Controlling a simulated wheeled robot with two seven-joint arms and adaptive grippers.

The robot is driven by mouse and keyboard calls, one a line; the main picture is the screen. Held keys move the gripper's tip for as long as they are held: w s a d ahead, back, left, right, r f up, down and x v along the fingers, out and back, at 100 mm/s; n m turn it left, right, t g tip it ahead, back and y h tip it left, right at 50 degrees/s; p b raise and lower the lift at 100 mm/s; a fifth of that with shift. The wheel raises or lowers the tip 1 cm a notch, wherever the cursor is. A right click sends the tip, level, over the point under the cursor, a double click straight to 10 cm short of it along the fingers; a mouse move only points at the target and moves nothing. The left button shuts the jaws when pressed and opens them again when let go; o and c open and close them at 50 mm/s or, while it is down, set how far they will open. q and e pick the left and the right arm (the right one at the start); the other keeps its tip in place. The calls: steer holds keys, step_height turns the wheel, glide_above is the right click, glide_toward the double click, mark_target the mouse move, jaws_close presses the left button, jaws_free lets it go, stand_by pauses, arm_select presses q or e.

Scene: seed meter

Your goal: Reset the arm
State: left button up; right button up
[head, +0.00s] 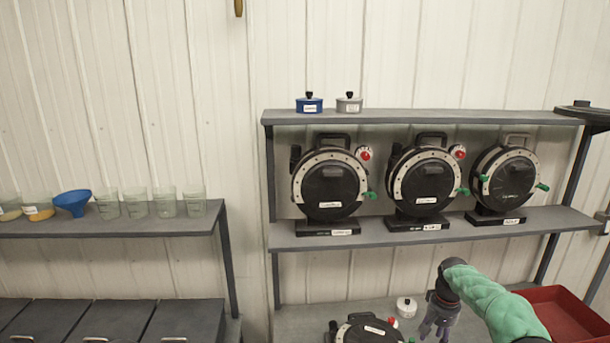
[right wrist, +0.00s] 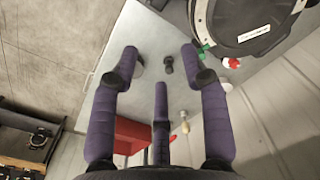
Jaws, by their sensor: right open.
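My right arm reaches in from the lower right in the head view, in a green sleeve. Its gripper (head: 440,318) hangs above the lower bench, right of a small white lidded piece (head: 406,307). In the right wrist view the purple fingers (right wrist: 160,62) are spread wide with nothing between their tips. A round black seed meter (head: 366,330) sits low on the bench, partly cut off by the frame; a round black meter (right wrist: 245,22) also shows at the top of the right wrist view. My left gripper is not in view.
Several black meters (head: 330,185) stand in a row on the middle shelf (head: 375,236). A blue lid (head: 309,104) and a grey lid (head: 349,104) sit above. A red tray (head: 565,315) lies beside my right arm. Cups (head: 166,202) and a blue funnel (head: 72,202) stand left.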

steer(key=s+a+f+y, duration=0.1)
steer(key=s+a+f, duration=0.25)
steer(key=f, duration=0.35)
steer(key=s+a+f+n+y, duration=0.1)
steer(key=s+a+f, duration=0.1)
steer(key=a+f, duration=0.4)
steer(key=s+a+f, duration=0.3)
steer(key=a+f, duration=0.1)
steer(key=f, duration=0.4)
steer(key=s+a+f+y, duration=0.1)
steer(key=s+a+f, duration=0.25)
steer(key=s, duration=0.55)
steer(key=s+a+f, duration=0.2)
steer(key=s+a, duration=0.2)
steer(key=s, duration=0.5)
steer(key=s+a+f+y, duration=0.1)
steer(key=s+a+f, duration=0.25)
steer(key=s, duration=0.55)
arm_select(q)
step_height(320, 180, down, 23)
steer(key=b, duration=2.2)
steer(key=shift+b, duration=0.4)
arm_select(e)
step_height(320, 180, down, 21)
steer(key=w+a, duration=0.1)
steer(key=a, duration=0.1)
steer(key=shift+a, duration=0.3)
